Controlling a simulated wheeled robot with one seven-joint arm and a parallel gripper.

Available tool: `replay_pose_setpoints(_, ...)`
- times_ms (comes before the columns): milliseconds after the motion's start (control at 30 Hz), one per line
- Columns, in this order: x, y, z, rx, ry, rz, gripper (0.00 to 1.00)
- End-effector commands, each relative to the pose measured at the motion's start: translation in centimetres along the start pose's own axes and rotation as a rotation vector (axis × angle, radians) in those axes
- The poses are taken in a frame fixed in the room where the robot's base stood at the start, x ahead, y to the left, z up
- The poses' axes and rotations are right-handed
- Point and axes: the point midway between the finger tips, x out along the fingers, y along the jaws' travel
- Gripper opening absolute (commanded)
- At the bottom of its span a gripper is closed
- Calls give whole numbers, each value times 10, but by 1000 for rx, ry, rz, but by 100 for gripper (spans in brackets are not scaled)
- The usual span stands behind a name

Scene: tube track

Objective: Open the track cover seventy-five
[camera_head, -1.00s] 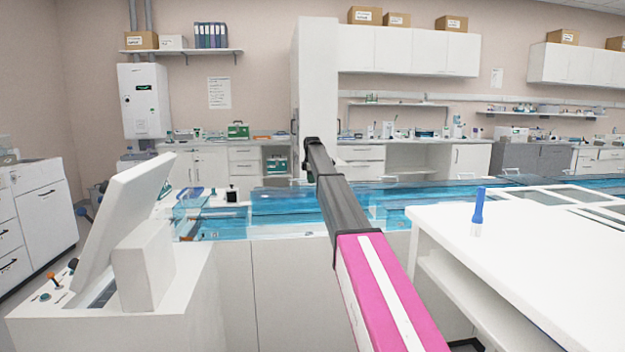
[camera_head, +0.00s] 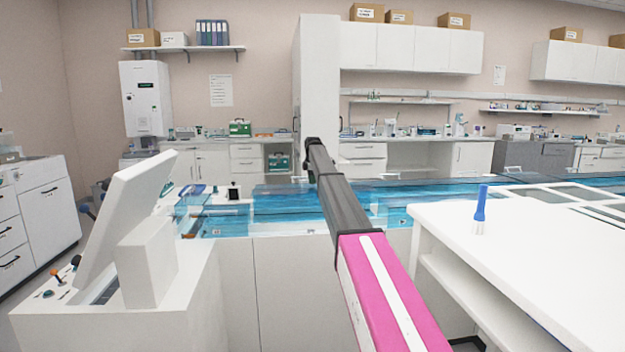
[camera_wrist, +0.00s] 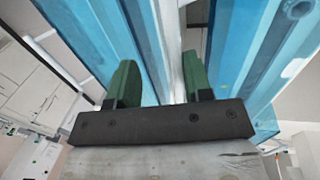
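The tube track (camera_head: 290,205) runs across the middle of the head view under see-through blue covers. I cannot tell which cover is number seventy-five; no number is readable. In the wrist view, two long blue cover panels (camera_wrist: 93,40) (camera_wrist: 250,45) lie with a pale strip (camera_wrist: 168,30) between them. My gripper (camera_wrist: 157,62) has two green fingers set apart, one on each side of this strip. No held object shows between them. I cannot tell whether the fingers touch a panel. In the head view my arm reaches to the track and hides the gripper.
A white machine with a raised lid (camera_head: 125,215) stands at the left front. A white table (camera_head: 560,265) at the right front bears a blue-capped tube (camera_head: 480,210). A tall white cabinet (camera_head: 316,80) stands behind the track. Back counters (camera_head: 410,145) hold lab equipment.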

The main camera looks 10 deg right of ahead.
Motion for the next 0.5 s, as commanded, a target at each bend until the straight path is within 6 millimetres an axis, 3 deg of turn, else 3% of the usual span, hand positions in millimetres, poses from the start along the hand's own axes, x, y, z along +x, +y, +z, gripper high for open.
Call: replay_pose_setpoints(500, -3, -2, 0, 0, 0, 6, 38)
